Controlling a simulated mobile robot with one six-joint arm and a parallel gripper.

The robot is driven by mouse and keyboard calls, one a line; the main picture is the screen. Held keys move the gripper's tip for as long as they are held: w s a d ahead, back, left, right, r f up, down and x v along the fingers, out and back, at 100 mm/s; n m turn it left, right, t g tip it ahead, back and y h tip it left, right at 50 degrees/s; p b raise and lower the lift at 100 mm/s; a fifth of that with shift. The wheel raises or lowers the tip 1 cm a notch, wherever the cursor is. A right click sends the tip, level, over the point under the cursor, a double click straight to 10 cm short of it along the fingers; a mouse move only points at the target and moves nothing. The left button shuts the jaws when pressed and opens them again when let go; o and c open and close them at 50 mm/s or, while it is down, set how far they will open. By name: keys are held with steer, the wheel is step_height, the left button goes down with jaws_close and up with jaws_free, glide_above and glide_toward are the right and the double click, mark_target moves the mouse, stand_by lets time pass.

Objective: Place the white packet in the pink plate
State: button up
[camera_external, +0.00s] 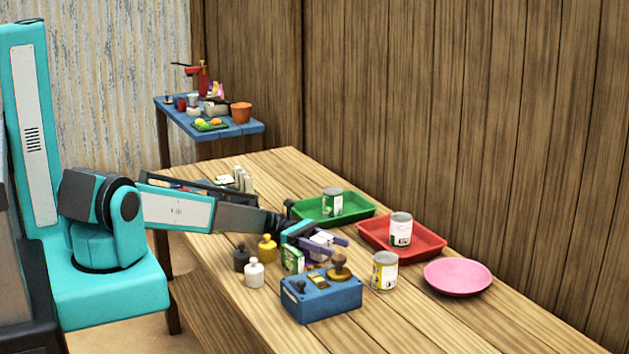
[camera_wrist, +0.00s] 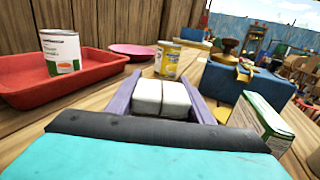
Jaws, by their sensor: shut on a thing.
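My gripper (camera_external: 325,240) is shut on the white packet (camera_external: 320,243), just above the table or on it; I cannot tell which. In the wrist view the white packet (camera_wrist: 162,98) sits between the two purple fingers of my gripper (camera_wrist: 163,100). The pink plate (camera_external: 458,276) lies empty on the table at the right, well apart from my gripper. It also shows in the wrist view (camera_wrist: 132,50), beyond the packet and left of a yellow-labelled can.
A yellow-labelled can (camera_external: 384,271) stands between my gripper and the plate. A blue box with weights (camera_external: 322,298) is in front. A red tray (camera_external: 430,247) and green tray (camera_external: 350,213), each with a can, lie behind. A green-and-white carton (camera_external: 292,260) stands close by.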

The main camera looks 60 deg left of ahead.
mark_target(311, 238)
steer(key=shift+f, duration=0.15)
steer(key=o, duration=1.2)
steer(key=shift+r, duration=0.2)
steer(key=b+v, duration=0.3)
steer(key=v, duration=0.3)
steer(key=shift+f, duration=0.2)
steer(key=shift+v, duration=0.8)
steer(key=shift+r, duration=0.15)
steer(key=shift+c, duration=0.6)
